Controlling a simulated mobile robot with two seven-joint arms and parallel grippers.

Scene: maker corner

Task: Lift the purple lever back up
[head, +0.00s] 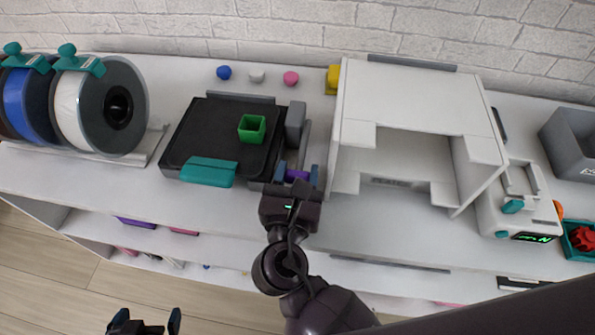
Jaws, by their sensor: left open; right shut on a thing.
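The purple lever (297,175) shows as a small purple piece at the right front corner of a black plate device (195,130). My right gripper (298,179) is shut on the lever, with one blue fingertip on each side of it. The gripper hides part of the lever and its mount, so I cannot tell its exact tilt. My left gripper (145,322) is open and empty at the bottom edge of the view, in front of the bench and well away from the lever.
A green open box (252,128) stands on the black plate, and a teal handle (208,171) is at its front. A white frame enclosure (410,95) stands close to the right. Filament spools (103,105) stand at the left. A bare bench strip (110,185) runs along the front.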

